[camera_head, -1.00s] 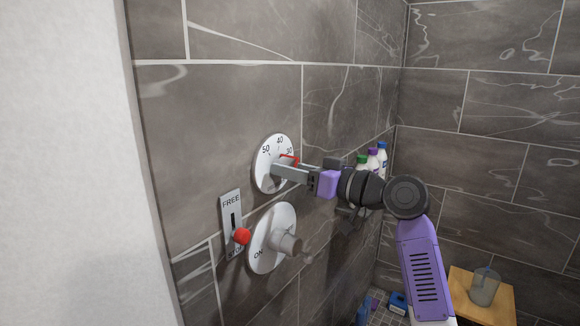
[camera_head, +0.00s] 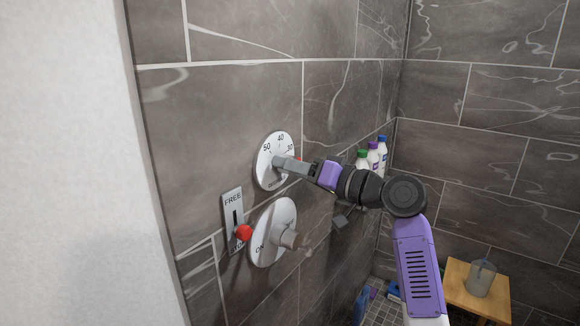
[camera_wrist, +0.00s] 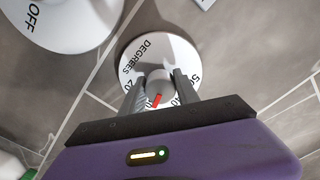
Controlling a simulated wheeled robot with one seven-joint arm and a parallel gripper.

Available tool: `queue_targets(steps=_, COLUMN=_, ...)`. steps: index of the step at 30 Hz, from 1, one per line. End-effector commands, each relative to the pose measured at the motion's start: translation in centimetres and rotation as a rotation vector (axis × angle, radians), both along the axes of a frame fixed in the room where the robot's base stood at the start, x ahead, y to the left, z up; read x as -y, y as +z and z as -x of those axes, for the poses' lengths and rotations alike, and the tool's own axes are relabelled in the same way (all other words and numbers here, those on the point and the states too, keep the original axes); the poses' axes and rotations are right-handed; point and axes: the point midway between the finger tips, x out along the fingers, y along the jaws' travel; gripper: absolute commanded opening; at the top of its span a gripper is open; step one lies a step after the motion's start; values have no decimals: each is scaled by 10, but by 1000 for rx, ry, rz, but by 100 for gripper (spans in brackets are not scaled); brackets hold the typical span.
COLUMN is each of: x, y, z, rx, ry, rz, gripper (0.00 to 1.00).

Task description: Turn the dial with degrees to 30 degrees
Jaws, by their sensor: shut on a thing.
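The degrees dial (camera_head: 265,173) is a round white plate on the grey tiled wall, with 40, 50 and 30 readable in the head view. It also shows in the wrist view (camera_wrist: 160,50), with the word DEGREES and 20 readable. My gripper (camera_head: 283,163) is at the dial's centre, its two fingers (camera_wrist: 161,88) on either side of the knob and shut on it. The dial's red pointer (camera_wrist: 156,100) shows between the fingers, between the 20 and 40 marks. The number at its tip is hidden in the wrist view. In the head view my gripper covers most of the pointer.
Below the dial is a white ON/OFF plate (camera_head: 264,220) with a protruding knob (camera_head: 291,239). Left of it is a FREE slider with a red ball (camera_head: 243,232). Bottles (camera_head: 373,158) stand at the wall behind my arm. A wooden stool (camera_head: 460,289) stands at lower right.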

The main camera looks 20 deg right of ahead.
Motion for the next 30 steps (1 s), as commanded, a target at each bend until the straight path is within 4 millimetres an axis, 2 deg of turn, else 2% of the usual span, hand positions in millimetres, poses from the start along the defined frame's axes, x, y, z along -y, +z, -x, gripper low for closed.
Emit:
queue_targets(steps=6, x=1, y=0, z=0, rx=0, ry=-1, rz=0, gripper=0)
queue_targets(steps=7, x=1, y=0, z=0, rx=0, ry=-1, rz=0, gripper=39)
queue_targets(steps=10, x=1, y=0, z=0, rx=0, ry=-1, rz=0, gripper=59)
queue_targets(steps=22, x=4, y=-1, z=4, rx=1, ry=-2, rz=0, gripper=59)
queue_targets(steps=30, x=29, y=-3, z=37, rx=2, ry=-3, rz=1, gripper=59)
